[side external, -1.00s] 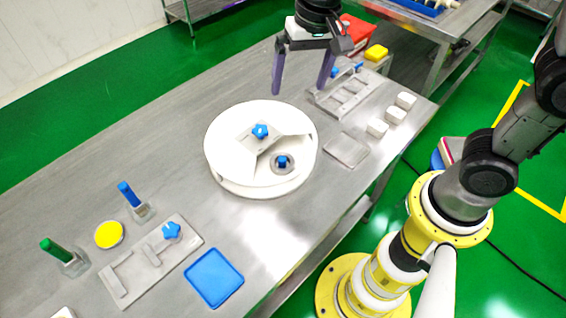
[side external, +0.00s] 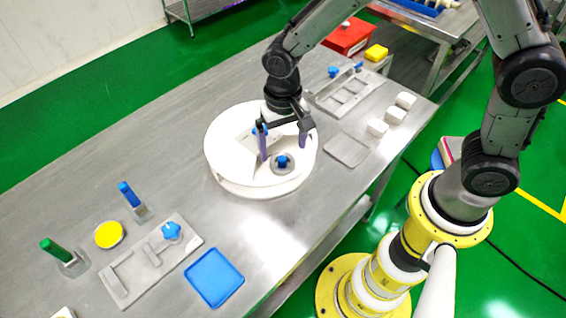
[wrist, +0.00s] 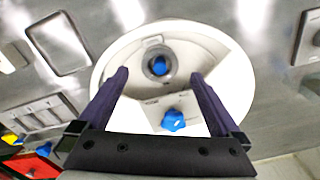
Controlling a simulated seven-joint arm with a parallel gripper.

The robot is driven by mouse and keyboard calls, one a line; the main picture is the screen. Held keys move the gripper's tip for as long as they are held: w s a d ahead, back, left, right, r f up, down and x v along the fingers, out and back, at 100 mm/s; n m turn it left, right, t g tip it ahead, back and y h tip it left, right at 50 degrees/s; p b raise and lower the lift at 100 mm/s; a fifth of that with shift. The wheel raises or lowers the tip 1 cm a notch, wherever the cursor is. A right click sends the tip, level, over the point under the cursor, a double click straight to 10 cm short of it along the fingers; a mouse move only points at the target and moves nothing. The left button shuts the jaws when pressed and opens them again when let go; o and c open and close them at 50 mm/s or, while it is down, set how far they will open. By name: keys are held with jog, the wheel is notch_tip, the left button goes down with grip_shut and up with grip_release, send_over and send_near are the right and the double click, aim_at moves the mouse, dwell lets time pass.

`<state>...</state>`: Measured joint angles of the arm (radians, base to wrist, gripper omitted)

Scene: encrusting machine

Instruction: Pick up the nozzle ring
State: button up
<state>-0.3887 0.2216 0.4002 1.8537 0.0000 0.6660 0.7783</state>
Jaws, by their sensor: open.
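What looks like the nozzle ring (side external: 282,168), a small grey ring with a blue knob in its middle, sits in the cut-out of the round white machine top (side external: 225,165). The ring also shows in the wrist view (wrist: 148,73), ahead between the fingertips. My gripper (side external: 284,153) is open and empty, pointing down over the white top, close to the ring. In the wrist view, my gripper (wrist: 160,74) has one purple finger on each side of the ring's line. I cannot tell its exact height above the ring.
A second blue star knob (wrist: 173,120) sits on a plate beside the cut-out. A flat grey plate (side external: 346,150), white blocks (side external: 377,127) and a slotted rack (side external: 345,95) lie right. A blue tray (side external: 214,278) and a fixture plate (side external: 130,275) lie front left.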

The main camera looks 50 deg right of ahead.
aim_at(282, 159)
notch_tip(282, 159, down, 5)
jog(key=shift+w, duration=0.1)
jog(key=shift+c, duration=0.2)
jog(key=c, duration=1.4)
